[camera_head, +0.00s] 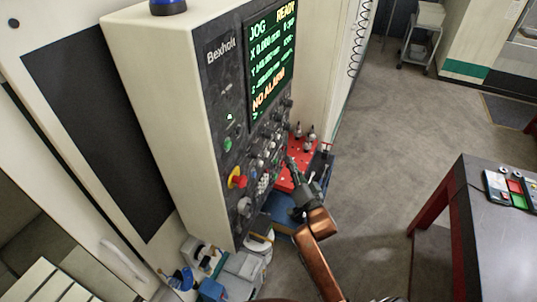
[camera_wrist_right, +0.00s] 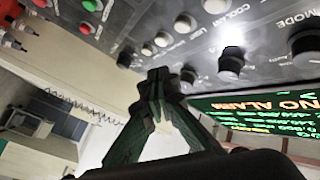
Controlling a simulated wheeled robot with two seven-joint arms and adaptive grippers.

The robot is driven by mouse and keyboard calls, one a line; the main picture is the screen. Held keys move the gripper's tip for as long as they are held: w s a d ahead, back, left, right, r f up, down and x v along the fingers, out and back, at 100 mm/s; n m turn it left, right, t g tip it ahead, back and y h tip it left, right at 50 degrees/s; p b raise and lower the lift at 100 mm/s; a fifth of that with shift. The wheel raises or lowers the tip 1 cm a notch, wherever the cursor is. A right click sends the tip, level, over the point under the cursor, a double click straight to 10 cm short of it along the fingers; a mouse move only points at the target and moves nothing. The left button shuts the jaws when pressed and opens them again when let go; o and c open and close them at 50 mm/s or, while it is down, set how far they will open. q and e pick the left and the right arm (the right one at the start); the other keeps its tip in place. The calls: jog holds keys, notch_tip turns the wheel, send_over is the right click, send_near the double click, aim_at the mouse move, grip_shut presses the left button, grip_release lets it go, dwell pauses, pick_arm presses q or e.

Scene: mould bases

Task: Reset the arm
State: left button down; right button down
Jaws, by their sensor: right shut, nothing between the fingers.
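My right gripper (camera_head: 296,174) is close to the control panel (camera_head: 226,95) of the machine in the head view. It is shut and empty; its fingertips (camera_wrist_right: 160,76) meet in the right wrist view. The panel's knobs and buttons lie just beyond the fingertips, including a black knob (camera_wrist_right: 231,62) and a row of pale buttons. I cannot tell whether the fingertips touch the panel. The lit screen (camera_head: 270,55) reads "JOG", "READY" and "NO ALARM". My left gripper is not in view.
A red emergency button (camera_head: 238,178) sticks out of the panel. A red cart top (camera_head: 299,165) with tool holders stands behind my right gripper. A dark table (camera_head: 492,228) stands at the right. Bottles and boxes crowd the floor area below the panel. Open floor (camera_head: 385,190) lies between.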

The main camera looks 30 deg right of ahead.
dwell(0.6)
notch_tip(320, 180, down, 30)
jog(key=r+n+g+b, duration=0.1)
jog(key=n+g+b, duration=0.1)
jog(key=g+b, duration=0.3)
jog(key=s+a+f+n+g+y+b, duration=0.1)
jog(key=s+f+g+b, duration=0.3)
jog(key=f, duration=1.1)
jog(key=s+f+n+b, duration=0.25)
jog(key=s+f, duration=0.35)
jog(key=f, duration=0.9)
jog(key=s+a+f+n+g+b, duration=0.1)
jog(key=s+f+g+b, duration=0.15)
jog(key=s+f, duration=0.8)
jog(key=s+a+f+n+g+b, duration=0.1)
jog(key=s+f+g+b, duration=0.15)
jog(key=s+f, duration=0.8)
jog(key=s+a+f+n+g+b, duration=0.1)
jog(key=s+f+g+b, duration=0.1)
jog(key=s+f, duration=0.7)
jog(key=s+a+f+n+g+b, duration=0.1)
jog(key=s+f+b, duration=0.3)
jog(key=s+f, duration=0.5)
jog(key=s+g, duration=0.1)
jog(key=s, duration=0.5)
jog(key=shift+f+y, duration=0.15)
jog(key=shift+y, duration=0.15)
